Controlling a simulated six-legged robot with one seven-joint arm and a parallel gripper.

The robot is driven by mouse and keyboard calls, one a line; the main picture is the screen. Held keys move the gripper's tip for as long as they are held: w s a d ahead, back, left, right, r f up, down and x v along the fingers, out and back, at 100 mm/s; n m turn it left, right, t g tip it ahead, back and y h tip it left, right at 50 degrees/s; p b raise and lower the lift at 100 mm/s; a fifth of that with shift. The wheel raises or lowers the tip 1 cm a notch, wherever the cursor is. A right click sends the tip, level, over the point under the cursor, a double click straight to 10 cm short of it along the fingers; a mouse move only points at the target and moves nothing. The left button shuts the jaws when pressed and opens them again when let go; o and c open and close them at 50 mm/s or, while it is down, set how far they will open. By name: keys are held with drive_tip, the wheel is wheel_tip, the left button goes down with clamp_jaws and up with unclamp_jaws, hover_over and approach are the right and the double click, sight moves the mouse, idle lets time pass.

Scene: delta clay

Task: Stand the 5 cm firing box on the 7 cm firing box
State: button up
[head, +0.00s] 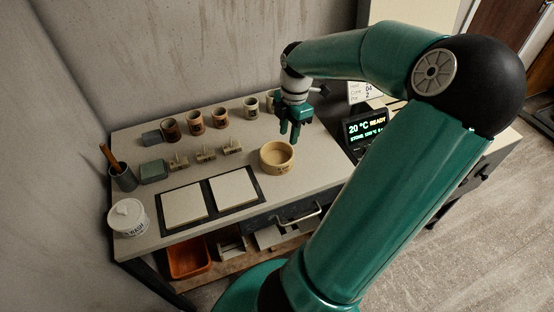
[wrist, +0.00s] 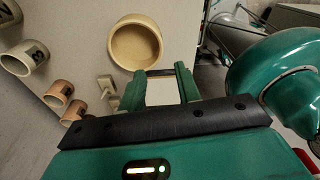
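Cream cups with dark marks (head: 251,108) stand at the back; two show at the wrist view's left (wrist: 14,62). My gripper (head: 289,136) hangs above the table, behind and slightly right of the tub. In the wrist view its two fingers (wrist: 163,80) are apart with nothing between them.
Orange-brown cups (head: 195,123) and small clay pieces (head: 205,153) stand left of my gripper. Two white tiles (head: 184,204) lie at the front. A lit display (head: 367,130) stands to the right.

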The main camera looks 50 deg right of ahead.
sight(286, 164)
drive_tip(key=f, duration=0.9)
drive_tip(key=a+f, duration=0.1)
drive_tip(key=f, duration=0.3)
drive_tip(key=shift+f, duration=0.15)
clamp_jaws()
